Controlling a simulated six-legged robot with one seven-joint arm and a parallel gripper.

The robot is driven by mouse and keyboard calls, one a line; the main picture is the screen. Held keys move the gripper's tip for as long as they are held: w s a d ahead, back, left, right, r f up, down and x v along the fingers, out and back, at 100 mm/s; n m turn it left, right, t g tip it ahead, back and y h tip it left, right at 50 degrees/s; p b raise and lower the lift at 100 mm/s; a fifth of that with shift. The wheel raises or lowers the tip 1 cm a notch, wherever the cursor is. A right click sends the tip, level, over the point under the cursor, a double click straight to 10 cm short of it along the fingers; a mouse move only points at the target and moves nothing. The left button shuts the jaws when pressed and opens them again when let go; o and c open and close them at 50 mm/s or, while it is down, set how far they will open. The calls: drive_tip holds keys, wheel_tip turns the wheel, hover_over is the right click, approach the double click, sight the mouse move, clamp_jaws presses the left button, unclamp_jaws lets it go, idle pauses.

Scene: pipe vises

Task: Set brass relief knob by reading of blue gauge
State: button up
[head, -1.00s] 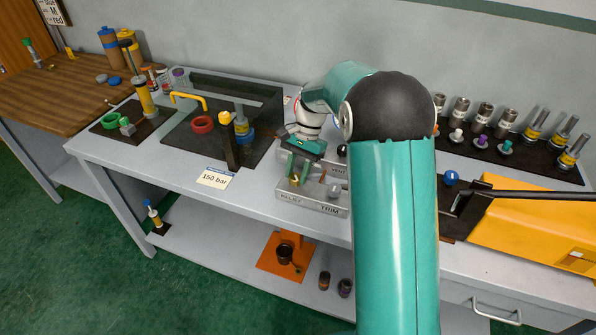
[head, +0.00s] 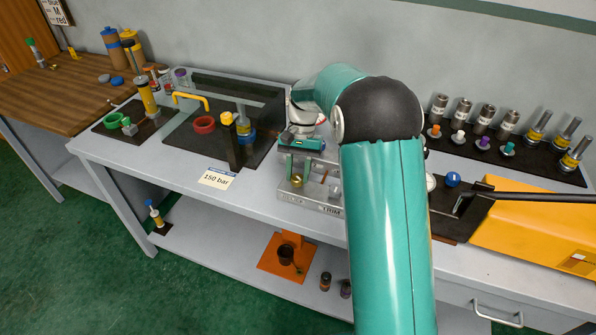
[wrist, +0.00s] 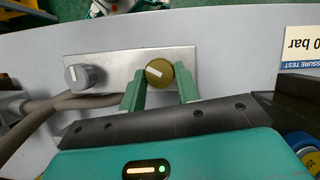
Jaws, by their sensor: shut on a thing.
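The brass relief knob (wrist: 160,74) sits on a grey metal panel (wrist: 115,77), with a white pointer mark slanting across its face in the wrist view. My gripper (wrist: 160,86) is shut on the knob, one green finger on each side. In the head view, the brass knob (head: 296,180) shows under my gripper (head: 302,168), at the panel's left front. A grey knob (wrist: 80,77) with a white mark is on the same panel. I cannot make out the blue gauge's reading in either view.
A "150 bar" card (head: 216,178) lies on the bench left of the panel. A blue ball (head: 452,179) and a black lever (head: 530,197) are to the right. A hose (wrist: 50,110) runs close to my gripper.

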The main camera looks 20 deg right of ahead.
drive_tip(key=o, duration=1)
drive_tip(key=v, duration=1.4)
